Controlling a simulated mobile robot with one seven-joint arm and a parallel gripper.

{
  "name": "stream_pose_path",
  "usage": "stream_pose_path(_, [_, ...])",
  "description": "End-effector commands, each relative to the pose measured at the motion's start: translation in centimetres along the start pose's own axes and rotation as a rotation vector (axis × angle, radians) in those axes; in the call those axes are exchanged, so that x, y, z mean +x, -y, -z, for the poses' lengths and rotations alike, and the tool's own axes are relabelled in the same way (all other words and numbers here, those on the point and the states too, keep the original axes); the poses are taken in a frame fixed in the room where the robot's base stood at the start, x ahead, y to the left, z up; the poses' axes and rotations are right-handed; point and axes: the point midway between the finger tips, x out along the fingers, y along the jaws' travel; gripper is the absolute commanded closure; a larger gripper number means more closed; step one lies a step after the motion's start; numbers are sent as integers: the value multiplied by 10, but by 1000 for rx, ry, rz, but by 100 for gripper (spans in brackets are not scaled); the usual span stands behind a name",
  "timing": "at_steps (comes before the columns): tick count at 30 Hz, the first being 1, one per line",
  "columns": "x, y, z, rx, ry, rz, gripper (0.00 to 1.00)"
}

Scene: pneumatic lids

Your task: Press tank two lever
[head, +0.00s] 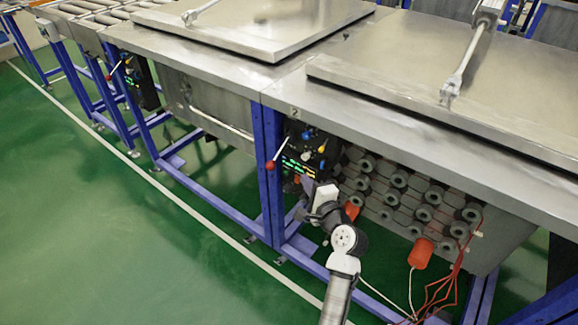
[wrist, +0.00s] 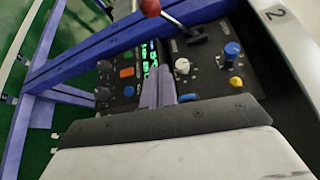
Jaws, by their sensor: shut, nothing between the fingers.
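The tank two lever (head: 270,165) has a red ball knob on a thin metal rod, tilted out to the left from a dark control panel (head: 303,151). In the wrist view the red ball of the lever (wrist: 150,7) is at the top edge, its rod running right to a black pivot. A "2" label (wrist: 276,14) is at top right. My gripper (wrist: 160,76) is shut and empty, its fingers in front of the panel's green display, below the knob in the picture and apart from it. In the head view my gripper (head: 306,190) is low beside the panel, fingertips hard to make out.
Blue frame posts (head: 268,170) stand left of the panel. Steel tank lids (head: 470,75) lie above. Grey cylinders (head: 400,180), orange parts (head: 421,253) and red wires hang right of my arm. Another red lever (head: 109,77) is at far left. Green floor (head: 130,220) is clear.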

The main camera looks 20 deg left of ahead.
Motion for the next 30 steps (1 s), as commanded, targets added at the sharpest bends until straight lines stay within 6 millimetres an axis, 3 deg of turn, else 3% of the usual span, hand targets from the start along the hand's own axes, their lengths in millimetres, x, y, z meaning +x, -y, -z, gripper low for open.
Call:
stream_pose_path(7, [2, 1, -1, -3, 1, 1, 100])
stream_pose_path(11, [14, 2, -2, -3, 3, 1, 100])
stream_pose_path(24, [103, 3, -2, -4, 2, 1, 100])
stream_pose_path(30, [91, 3, -30, -5, 2, 0, 100])
